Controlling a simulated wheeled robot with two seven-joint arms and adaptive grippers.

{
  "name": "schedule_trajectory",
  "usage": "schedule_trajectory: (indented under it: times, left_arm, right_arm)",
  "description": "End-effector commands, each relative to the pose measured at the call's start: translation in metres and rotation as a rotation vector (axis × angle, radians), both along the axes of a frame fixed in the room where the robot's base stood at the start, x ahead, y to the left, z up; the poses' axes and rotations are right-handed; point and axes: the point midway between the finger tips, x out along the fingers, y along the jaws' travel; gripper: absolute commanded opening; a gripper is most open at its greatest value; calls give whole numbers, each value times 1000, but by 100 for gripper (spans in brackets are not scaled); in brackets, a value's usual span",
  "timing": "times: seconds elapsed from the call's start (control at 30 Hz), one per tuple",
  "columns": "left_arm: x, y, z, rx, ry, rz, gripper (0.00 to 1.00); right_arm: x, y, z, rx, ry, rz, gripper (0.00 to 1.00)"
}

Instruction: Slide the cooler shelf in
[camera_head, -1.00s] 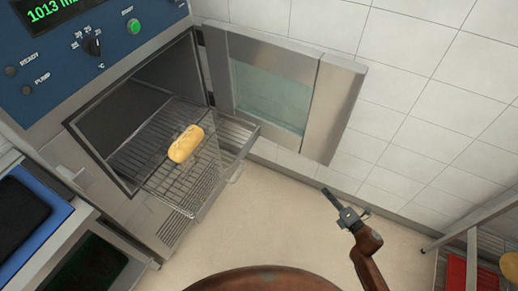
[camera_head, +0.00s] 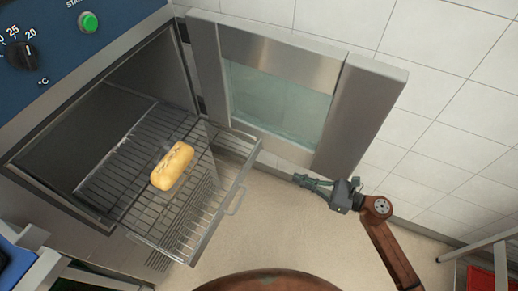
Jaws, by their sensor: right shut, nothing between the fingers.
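The cooler shelf (camera_head: 205,215) is a wire rack pulled partly out of the cooler's dark chamber (camera_head: 85,125), with a handle (camera_head: 236,201) on its front edge. A bread loaf (camera_head: 172,166) lies on the rack. The cooler door (camera_head: 275,95) stands wide open, with a glass pane in a steel frame. My right gripper (camera_head: 300,180) is shut and empty, to the right of the shelf handle and apart from it, below the door's lower edge. It points left toward the shelf. My left gripper is not in view.
The blue control panel (camera_head: 60,45) with a dial and a green button is above the chamber. A white tiled wall (camera_head: 450,130) is at the right. A rack with a red item (camera_head: 481,279) stands at the lower right. Floor in front of the shelf is clear.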

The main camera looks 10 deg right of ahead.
Motion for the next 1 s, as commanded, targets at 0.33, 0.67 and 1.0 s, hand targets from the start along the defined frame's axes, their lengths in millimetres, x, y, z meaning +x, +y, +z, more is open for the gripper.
schedule_trajectory:
  times: [0.33, 0.67, 1.0]
  left_arm:
    - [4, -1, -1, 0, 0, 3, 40]
    - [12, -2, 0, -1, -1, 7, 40]
    - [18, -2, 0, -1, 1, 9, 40]
  right_arm:
    - [20, 29, 0, -2, -5, 2, 0]
    - [61, 83, 0, -2, -4, 1, 0]
    - [81, 112, 0, -1, -2, 2, 0]
